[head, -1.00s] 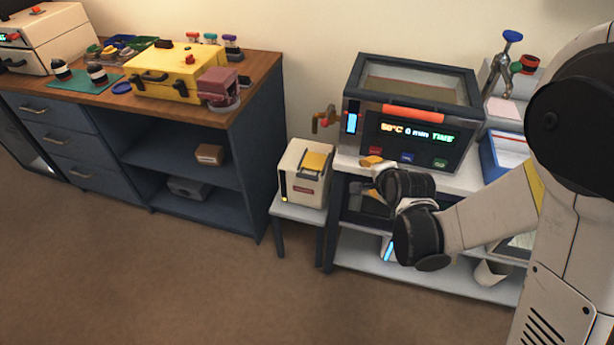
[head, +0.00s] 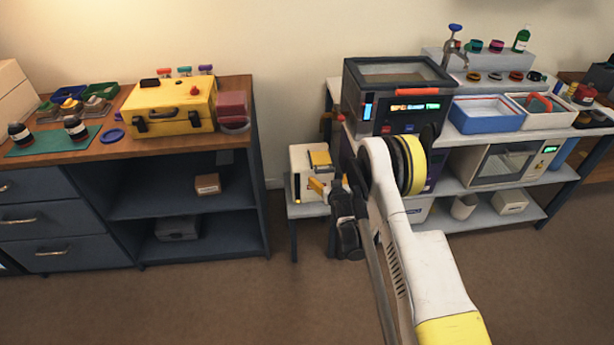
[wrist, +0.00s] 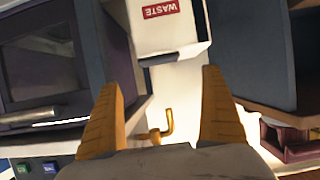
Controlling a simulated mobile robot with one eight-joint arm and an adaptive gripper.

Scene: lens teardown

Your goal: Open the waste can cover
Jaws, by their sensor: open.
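The waste can (head: 299,178) is a small cream-white box on a low stand between the two benches. In the wrist view, the can (wrist: 165,38) appears upside down with a red WASTE label, beyond my open, empty gripper (wrist: 159,85). A clear gap shows between fingertips and can.
A wooden-topped blue cabinet (head: 262,190) stands close left of the can. The right bench (head: 470,186) with the dark heated bath (head: 398,85) is close on the right. A brass tap (wrist: 160,128) sticks out near the can. Floor in front is free.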

